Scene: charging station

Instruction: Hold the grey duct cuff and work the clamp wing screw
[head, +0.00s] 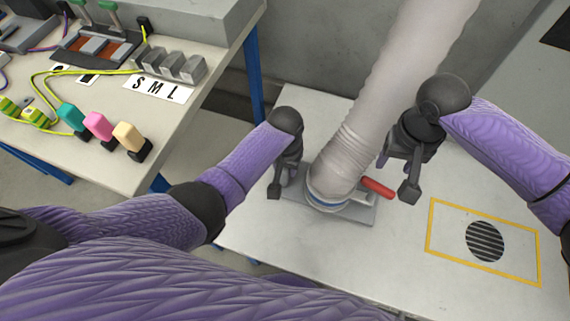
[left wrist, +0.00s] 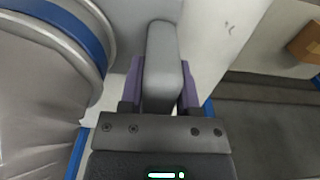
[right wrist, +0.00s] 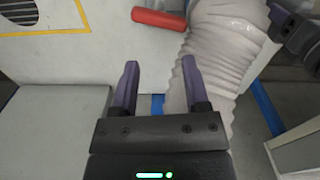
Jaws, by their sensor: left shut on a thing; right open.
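The grey duct cuff (head: 331,190) stands on a grey base plate (head: 362,212) at the foot of the wide hose, with a blue band around it. My left gripper (head: 284,180) is at its left side. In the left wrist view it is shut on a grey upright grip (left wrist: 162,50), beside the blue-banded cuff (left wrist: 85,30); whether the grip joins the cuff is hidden. The red wing screw handle (head: 378,188) sticks out right of the cuff. My right gripper (head: 397,172) is open and empty above and right of it. The red handle (right wrist: 159,19) lies beyond its fingertips in the right wrist view.
The grey hose (head: 405,75) rises to the upper right, close to my right gripper. A yellow-framed round vent (head: 485,241) lies on the white table at right. A bench (head: 115,165) with coloured plugs and S, M, L blocks stands left.

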